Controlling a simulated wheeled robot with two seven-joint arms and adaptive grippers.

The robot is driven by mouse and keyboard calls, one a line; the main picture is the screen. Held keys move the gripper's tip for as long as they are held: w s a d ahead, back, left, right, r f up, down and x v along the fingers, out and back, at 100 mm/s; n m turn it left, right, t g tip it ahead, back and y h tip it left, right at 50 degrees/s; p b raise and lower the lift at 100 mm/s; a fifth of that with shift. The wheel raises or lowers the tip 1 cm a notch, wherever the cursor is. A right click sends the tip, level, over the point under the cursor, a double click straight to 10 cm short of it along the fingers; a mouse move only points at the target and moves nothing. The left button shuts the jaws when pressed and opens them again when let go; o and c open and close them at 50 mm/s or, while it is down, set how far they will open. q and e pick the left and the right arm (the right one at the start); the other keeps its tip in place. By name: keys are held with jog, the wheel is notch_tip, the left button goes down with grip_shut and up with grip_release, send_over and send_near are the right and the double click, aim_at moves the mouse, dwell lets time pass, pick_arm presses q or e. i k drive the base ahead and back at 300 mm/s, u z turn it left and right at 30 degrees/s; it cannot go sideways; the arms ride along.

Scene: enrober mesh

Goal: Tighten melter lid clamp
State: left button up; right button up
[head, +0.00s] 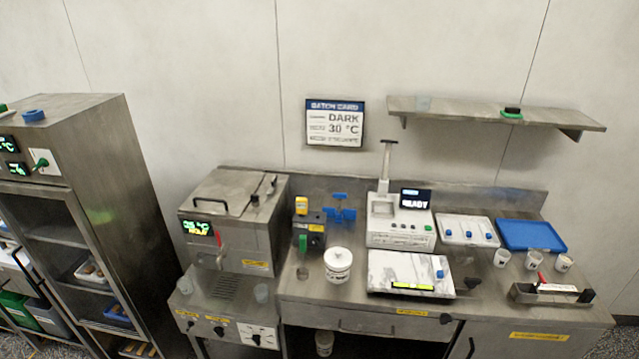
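The melter (257,238) is a steel box at the left end of the bench, with a green-lit display (198,228) on its front. Its lid (232,188) lies on top and looks closed, with a black bar handle (210,203) on the left. A small dark-tipped fitting (262,188) sits on the lid's right part; it may be the clamp, but it is too small to tell how tight it is. A red-handled tap (220,245) is on the melter's front. Neither of my grippers is in view.
A tall steel cabinet (75,140) stands to the left. A wall shelf (470,112) is above.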

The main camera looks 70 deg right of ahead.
aim_at(274, 184)
jog(key=z, duration=1.85)
